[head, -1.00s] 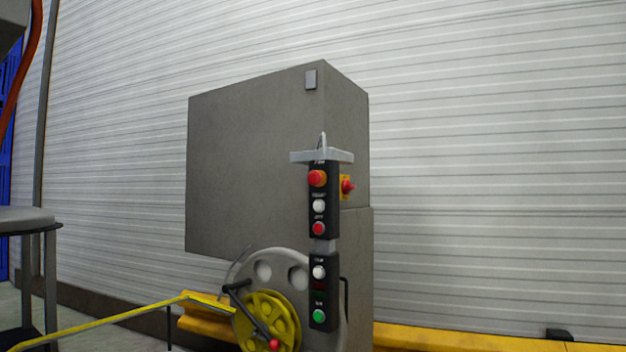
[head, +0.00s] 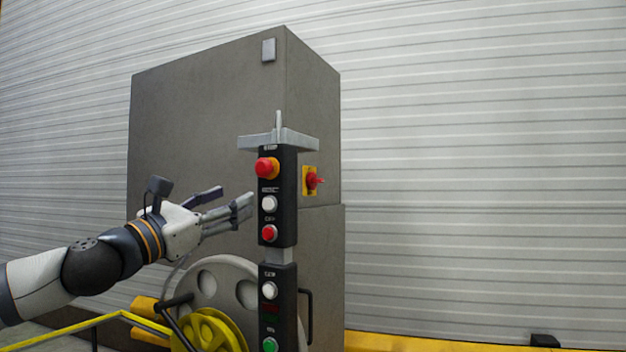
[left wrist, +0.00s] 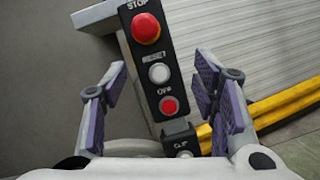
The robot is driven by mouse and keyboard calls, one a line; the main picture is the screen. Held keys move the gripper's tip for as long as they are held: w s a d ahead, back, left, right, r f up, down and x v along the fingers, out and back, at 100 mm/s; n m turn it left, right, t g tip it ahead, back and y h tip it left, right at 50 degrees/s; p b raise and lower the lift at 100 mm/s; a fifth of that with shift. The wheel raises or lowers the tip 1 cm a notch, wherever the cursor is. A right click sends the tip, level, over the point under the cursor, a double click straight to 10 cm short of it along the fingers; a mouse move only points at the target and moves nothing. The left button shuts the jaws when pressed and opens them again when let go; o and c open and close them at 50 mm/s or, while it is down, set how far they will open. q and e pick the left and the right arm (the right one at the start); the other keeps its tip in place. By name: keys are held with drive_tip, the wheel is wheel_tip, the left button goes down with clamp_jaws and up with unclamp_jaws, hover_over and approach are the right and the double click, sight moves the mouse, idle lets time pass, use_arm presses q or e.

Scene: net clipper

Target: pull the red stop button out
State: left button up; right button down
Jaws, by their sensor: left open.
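The red stop button (head: 266,167) is a mushroom head on a yellow-orange collar, at the top of a black upright control box (head: 284,210). In the left wrist view the red stop button (left wrist: 146,28) shows under the word STOP, near the top. My left gripper (head: 230,200) is open and empty, left of the control box and a little below the button's height. In the left wrist view the left gripper's fingers (left wrist: 160,95) stand apart on either side of the box's lower part, with the stop button beyond the fingertips. My right gripper is not in view.
Below the stop button are a white button (head: 269,203) and a smaller red button (head: 269,233). A grey bracket (head: 300,139) tops the box. A red switch on a yellow plate (head: 312,181) sits on the grey cabinet (head: 205,110) behind. A yellow reel (head: 212,332) stands below.

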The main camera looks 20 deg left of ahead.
sight(261, 167)
use_arm(q)
drive_tip(key=shift+n+t, duration=0.3)
drive_tip(key=shift+n, duration=0.2)
drive_tip(key=x, duration=0.3)
drive_tip(key=a+r+b+x, duration=0.1)
drive_tip(key=x, duration=0.3)
drive_tip(key=b+x, duration=0.1)
drive_tip(key=x, duration=0.3)
drive_tip(key=shift+s+a+r, duration=0.15)
drive_tip(key=shift+a+r, duration=0.05)
drive_tip(key=shift+r, duration=0.5)
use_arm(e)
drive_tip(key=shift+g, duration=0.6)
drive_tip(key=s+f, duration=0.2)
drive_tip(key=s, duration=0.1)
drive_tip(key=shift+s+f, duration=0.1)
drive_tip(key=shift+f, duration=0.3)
use_arm(q)
drive_tip(key=shift+c, duration=0.5)
